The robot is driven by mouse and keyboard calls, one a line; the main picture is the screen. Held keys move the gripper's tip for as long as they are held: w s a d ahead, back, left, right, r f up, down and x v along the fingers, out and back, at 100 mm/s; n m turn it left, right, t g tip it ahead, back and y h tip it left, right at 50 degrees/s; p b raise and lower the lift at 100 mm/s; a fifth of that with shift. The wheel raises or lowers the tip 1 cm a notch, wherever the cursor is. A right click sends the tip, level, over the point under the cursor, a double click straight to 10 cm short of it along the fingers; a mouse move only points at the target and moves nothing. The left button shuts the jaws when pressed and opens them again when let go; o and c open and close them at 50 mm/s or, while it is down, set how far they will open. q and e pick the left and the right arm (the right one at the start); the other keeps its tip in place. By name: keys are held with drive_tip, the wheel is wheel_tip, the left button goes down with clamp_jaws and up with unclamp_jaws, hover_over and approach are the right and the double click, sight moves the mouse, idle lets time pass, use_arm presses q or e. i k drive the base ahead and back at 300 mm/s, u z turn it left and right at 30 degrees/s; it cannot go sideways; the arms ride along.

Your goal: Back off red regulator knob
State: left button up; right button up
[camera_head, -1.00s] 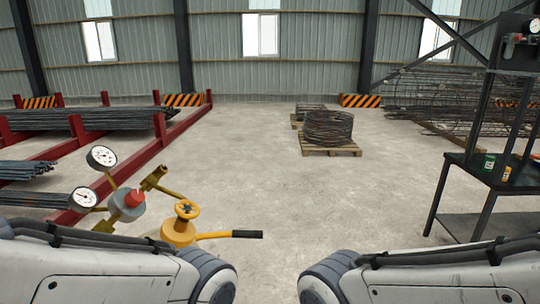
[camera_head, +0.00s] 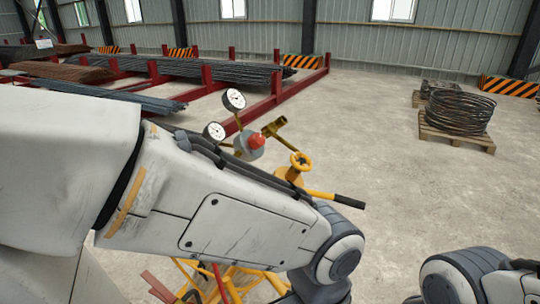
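The red regulator knob (camera_head: 257,141) sits on the front of a grey regulator body (camera_head: 245,148) with brass fittings. Two round white gauges, an upper one (camera_head: 234,99) and a lower one (camera_head: 214,131), stand to its upper left and left.
A yellow handle with a black grip (camera_head: 348,201) sticks out to the right. A yellow cart frame (camera_head: 235,280) shows below my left arm. Red racks with steel bars (camera_head: 205,75) stand behind. A wire coil (camera_head: 459,112) lies on a pallet (camera_head: 455,139). Open concrete floor lies between.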

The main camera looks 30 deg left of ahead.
sight(256, 140)
drive_tip(key=k, duration=1.3)
drive_tip(key=z, duration=0.7)
drive_tip(key=i, duration=1.2)
drive_tip(key=u, duration=0.7)
drive_tip(key=i, duration=0.45)
drive_tip(key=u, duration=0.6)
